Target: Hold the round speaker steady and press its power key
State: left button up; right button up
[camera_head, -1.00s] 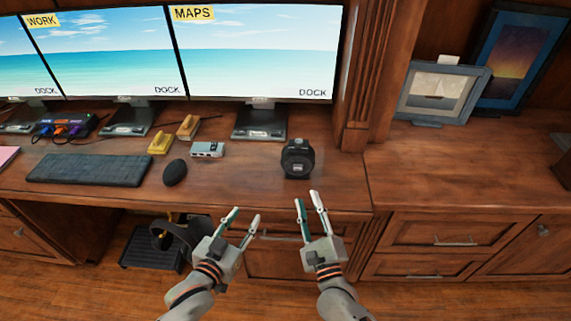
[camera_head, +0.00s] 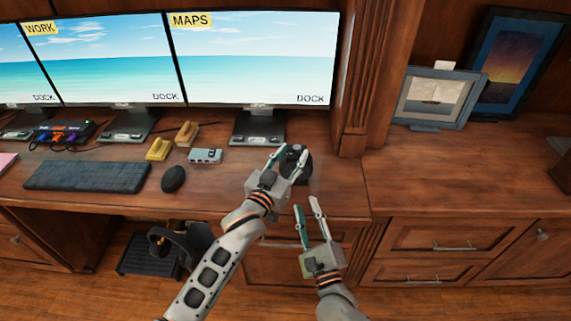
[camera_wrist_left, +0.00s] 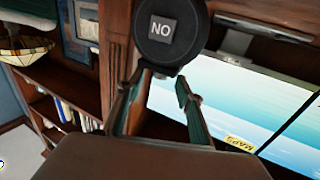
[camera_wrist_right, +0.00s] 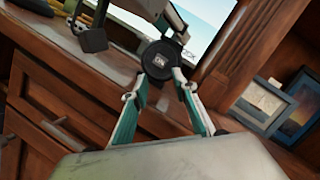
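The round speaker (camera_head: 294,151) is black and stands on the desk below the right monitor, partly hidden behind my left gripper. My left gripper (camera_head: 288,160) is open, with its fingertips at the near side of the speaker. My right gripper (camera_head: 307,206) is open and empty, lower and in front of the desk edge. In the right wrist view the speaker (camera_wrist_right: 160,62) lies ahead, beyond its fingertips.
A small grey box (camera_head: 205,156), a black mouse (camera_head: 173,179) and a keyboard (camera_head: 87,176) lie left of the speaker. A monitor stand (camera_head: 258,128) is behind it. A wooden pillar (camera_head: 357,100) rises to the right.

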pick_arm(q)
jog(key=shift+x, duration=1.1)
grip_shut()
pick_arm(e)
grip_shut()
jog(key=shift+a, duration=0.1)
dwell(0.3)
